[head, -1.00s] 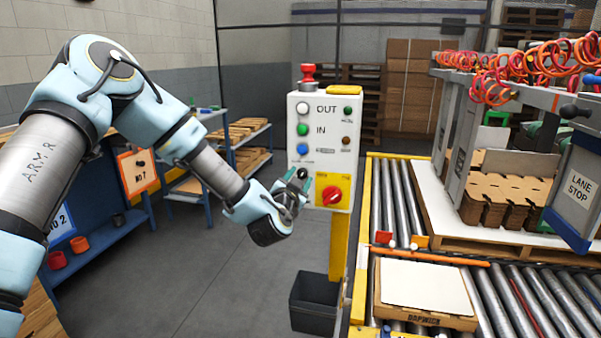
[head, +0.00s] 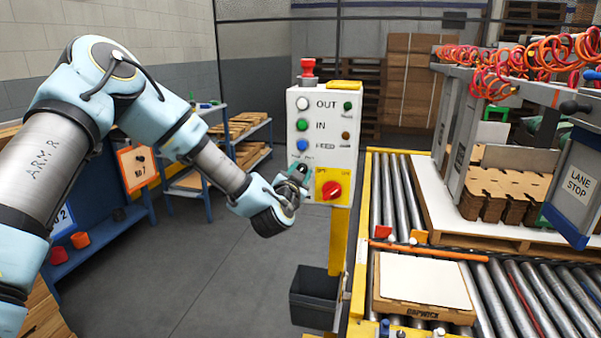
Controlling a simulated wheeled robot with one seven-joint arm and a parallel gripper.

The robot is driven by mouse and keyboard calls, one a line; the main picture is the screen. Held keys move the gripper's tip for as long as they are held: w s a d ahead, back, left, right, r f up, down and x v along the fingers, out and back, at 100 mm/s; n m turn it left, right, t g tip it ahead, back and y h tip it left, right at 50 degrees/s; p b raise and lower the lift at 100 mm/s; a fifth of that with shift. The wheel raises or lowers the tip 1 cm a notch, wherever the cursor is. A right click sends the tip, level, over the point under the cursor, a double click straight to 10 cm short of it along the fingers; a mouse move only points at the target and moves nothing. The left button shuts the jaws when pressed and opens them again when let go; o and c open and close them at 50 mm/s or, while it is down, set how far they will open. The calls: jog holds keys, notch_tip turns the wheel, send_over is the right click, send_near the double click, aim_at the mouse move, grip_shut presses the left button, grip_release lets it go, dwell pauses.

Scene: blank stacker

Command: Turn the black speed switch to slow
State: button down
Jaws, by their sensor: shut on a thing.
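The white control box (head: 324,130) stands on a yellow post, with white, green and blue buttons down its left side. At its lower left, below the blue button, is the black speed switch, mostly hidden by my gripper. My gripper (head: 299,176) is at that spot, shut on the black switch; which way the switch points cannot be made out. A red rotary switch (head: 331,190) on a yellow plate sits just right of my gripper.
A red mushroom button (head: 307,67) tops the box. A dark bin (head: 313,296) stands below it. A roller conveyor (head: 495,300) with a pallet and white sheet (head: 425,283) lies at right. Shelves (head: 240,135) stand behind my arm. The floor between is clear.

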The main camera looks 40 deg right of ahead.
jog(key=shift+f+n+b, duration=0.1)
jog(key=shift+n+b, duration=0.2)
jog(key=shift+b, duration=0.15)
jog(key=shift+n+b, duration=1)
jog(key=shift+b, duration=0.05)
jog(key=shift+w+a+n+b, duration=0.1)
jog(key=shift+w+n+b, duration=0.05)
jog(key=shift+n+b, duration=1.95)
jog(key=shift+w+a+n+b, duration=0.1)
jog(key=shift+n+b, duration=1.6)
jog(key=shift+n, duration=0.8)
jog(key=c, duration=0.8)
grip_release()
